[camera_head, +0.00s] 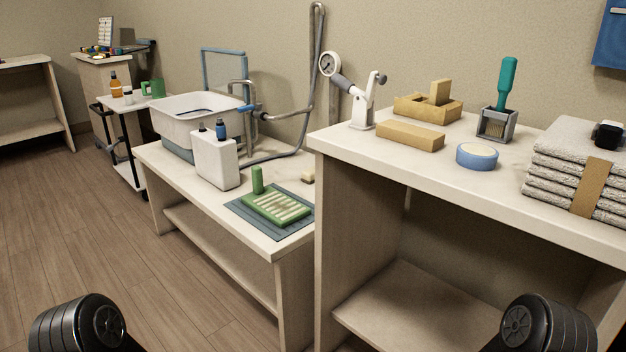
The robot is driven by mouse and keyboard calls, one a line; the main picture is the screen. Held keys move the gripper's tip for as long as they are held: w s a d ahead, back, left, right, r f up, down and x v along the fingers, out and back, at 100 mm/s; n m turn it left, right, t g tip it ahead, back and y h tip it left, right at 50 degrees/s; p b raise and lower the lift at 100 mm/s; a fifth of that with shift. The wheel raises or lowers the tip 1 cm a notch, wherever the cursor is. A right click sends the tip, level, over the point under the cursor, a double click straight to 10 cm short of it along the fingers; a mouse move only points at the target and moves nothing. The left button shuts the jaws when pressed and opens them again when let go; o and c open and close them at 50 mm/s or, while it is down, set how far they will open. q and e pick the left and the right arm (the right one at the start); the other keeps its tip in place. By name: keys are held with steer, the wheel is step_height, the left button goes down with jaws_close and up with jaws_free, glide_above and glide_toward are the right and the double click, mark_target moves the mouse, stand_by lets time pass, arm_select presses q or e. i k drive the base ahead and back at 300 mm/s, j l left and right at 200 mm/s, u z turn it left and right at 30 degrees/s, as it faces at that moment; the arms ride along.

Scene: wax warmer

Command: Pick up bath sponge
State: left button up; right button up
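I cannot tell for certain which thing is the bath sponge. A small beige block (308,178) lies on the low table, behind the green slatted soap tray (276,208). Neither of my grippers shows. Only dark rounded parts of my arms appear at the bottom left and bottom right.
The low table also holds a white tub (196,116), a white bottle caddy (215,160) and a green cylinder (257,180). On the higher table are a blue round tin (477,156), a brush holder (497,124), a gauge stand (362,110) and folded towels (575,172).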

mark_target(308, 175)
steer(key=i+j, duration=0.4)
steer(key=j, duration=0.15)
steer(key=i+j, duration=0.45)
steer(key=i+j+z, duration=0.1)
steer(key=i+j, duration=0.3)
steer(key=j, duration=0.2)
steer(key=i+j, duration=0.4)
steer(key=j, duration=0.15)
steer(key=i+j, duration=0.4)
steer(key=j, duration=0.15)
steer(key=i+z, duration=0.05)
